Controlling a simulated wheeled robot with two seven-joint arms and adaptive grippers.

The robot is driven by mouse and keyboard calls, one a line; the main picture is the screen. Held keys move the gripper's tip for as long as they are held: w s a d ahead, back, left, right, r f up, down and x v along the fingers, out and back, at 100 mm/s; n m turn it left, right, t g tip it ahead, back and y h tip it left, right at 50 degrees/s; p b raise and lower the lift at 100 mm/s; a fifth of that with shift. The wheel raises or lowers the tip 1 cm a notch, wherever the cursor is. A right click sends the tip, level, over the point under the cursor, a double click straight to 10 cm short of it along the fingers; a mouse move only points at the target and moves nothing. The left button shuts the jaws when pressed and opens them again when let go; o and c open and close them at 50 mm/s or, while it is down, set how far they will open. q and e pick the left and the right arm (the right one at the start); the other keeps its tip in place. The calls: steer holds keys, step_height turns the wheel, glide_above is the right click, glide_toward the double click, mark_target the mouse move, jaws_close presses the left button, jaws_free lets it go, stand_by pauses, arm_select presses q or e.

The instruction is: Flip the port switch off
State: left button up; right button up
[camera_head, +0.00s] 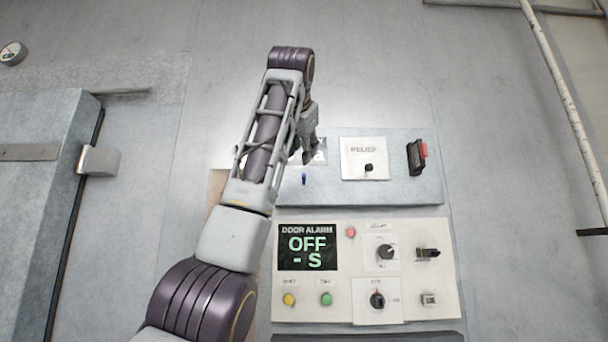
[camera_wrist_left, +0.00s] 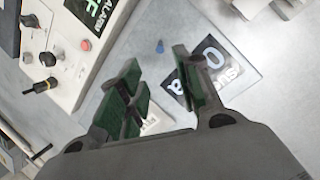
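No readable label names the port switch, so I cannot tell which control it is. The blue-grey upper panel (camera_head: 400,193) carries a white RELIEF plate (camera_head: 352,147) with a small black knob (camera_head: 369,168), and a black switch with a red rocker (camera_head: 417,156) at its right. A small blue peg (camera_head: 304,179) sits at its left; it also shows in the left wrist view (camera_wrist_left: 160,46). My left gripper (camera_head: 312,152) is in front of this panel's left part, partly covering a black-and-white label (camera_wrist_left: 213,62). Its green-padded fingers (camera_wrist_left: 157,62) are apart, with nothing held. My right gripper is not in view.
Below is the cream DOOR ALARM panel (camera_head: 338,226), its display (camera_head: 308,247) reading OFF, with knobs, buttons and a black lever (camera_head: 428,253). A door latch (camera_head: 98,160) is at left, a white pipe (camera_head: 565,100) at right. Bare wall lies above the panels.

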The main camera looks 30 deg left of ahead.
mark_target(304, 173)
arm_select(q)
steer(key=p+x, duration=0.2)
steer(key=x, duration=0.9)
steer(key=shift+w+a, duration=0.15)
steer(key=shift+c, duration=0.4)
jaws_close()
